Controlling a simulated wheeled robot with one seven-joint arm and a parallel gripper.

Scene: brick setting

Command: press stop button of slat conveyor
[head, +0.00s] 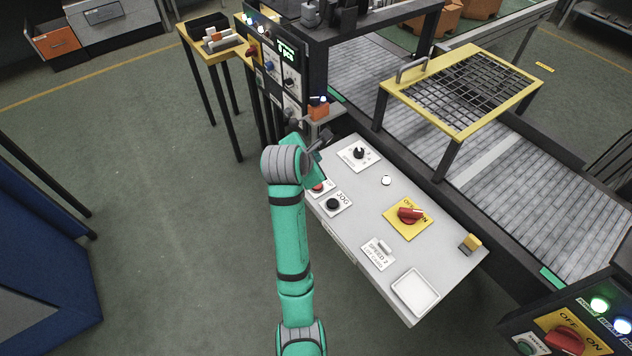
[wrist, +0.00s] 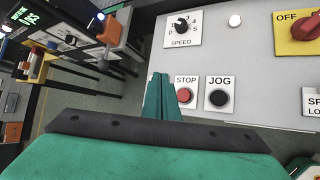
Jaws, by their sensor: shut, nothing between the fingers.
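The red stop button (wrist: 184,96) sits on a white plate marked STOP on the grey control panel (wrist: 265,70). In the head view the stop button (head: 318,187) shows partly, right beside my arm, which hides some of its plate. My gripper (wrist: 158,78) is shut and empty. In the wrist view its fingers appear just left of the STOP plate and cover its left edge. I cannot tell how far above the panel they are. The slat conveyor (head: 480,165) runs behind the panel in the head view.
Close right of the stop button is a black JOG button (head: 333,204). A speed knob (head: 359,153), a red rotary switch (head: 411,215) and a white tray (head: 414,292) are also on the panel. A control box (head: 283,75) stands behind my arm. The floor at left is open.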

